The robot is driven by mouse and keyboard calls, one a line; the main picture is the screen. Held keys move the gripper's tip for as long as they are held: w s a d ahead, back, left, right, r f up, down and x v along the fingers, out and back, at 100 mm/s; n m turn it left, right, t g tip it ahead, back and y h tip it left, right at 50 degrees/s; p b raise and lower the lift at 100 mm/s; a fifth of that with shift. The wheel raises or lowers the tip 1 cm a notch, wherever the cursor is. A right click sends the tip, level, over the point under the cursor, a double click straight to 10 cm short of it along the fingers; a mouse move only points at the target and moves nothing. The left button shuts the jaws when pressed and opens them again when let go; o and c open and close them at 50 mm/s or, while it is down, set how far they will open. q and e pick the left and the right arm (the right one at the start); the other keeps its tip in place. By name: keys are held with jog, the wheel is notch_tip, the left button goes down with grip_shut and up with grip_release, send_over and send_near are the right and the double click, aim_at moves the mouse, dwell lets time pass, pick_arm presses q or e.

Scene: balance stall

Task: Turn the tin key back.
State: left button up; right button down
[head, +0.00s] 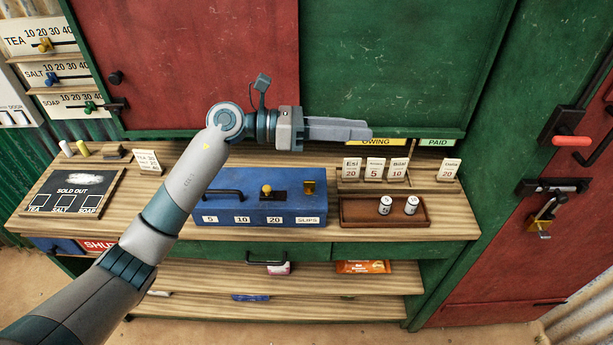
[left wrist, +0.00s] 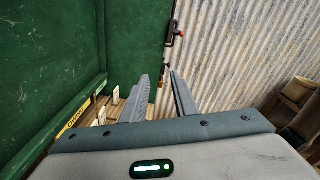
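The blue tin (head: 245,213) sits on the wooden counter, with labels 5, 10, 20 and SLIPS on its front. A yellow knob (head: 266,189) stands in a dark plate on its lid, and a small brass fitting (head: 309,188) is at the lid's right. I cannot tell for sure which is the key, or how it is turned. My left gripper (head: 366,132) is above and behind the tin's right side, pointing right, before the green panel. In the left wrist view my left gripper (left wrist: 158,82) has its fingers apart with nothing between them. My right gripper is not in view.
Right of the tin is a brown tray (head: 352,213) with two white rolls. The green cupboard panel (head: 385,65) is close behind my left gripper. A red-handled latch (head: 570,141) is at right.

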pick_arm(q)
jog(key=w+a+f+m+y, duration=0.2)
jog(key=w+a+y, duration=0.1)
jog(key=a+y, duration=0.3)
jog(key=w+a+f+m+y, duration=0.1)
jog(key=w+a+y, duration=0.3)
jog(key=a, duration=0.5)
jog(key=f+y, duration=0.1)
jog(key=y, duration=0.1)
jog(key=shift+w+a+f+m+g+y, duration=0.2)
jog(key=shift+a+f+m+g+y, duration=0.1)
jog(key=shift+f+m, duration=0.1)
jog(key=p, duration=0.8)
send_near(309, 181)
jog(key=x, duration=0.7)
jog(key=shift+d+f, duration=0.25)
jog(key=shift+f, duration=0.35)
jog(key=shift+c, duration=0.4)
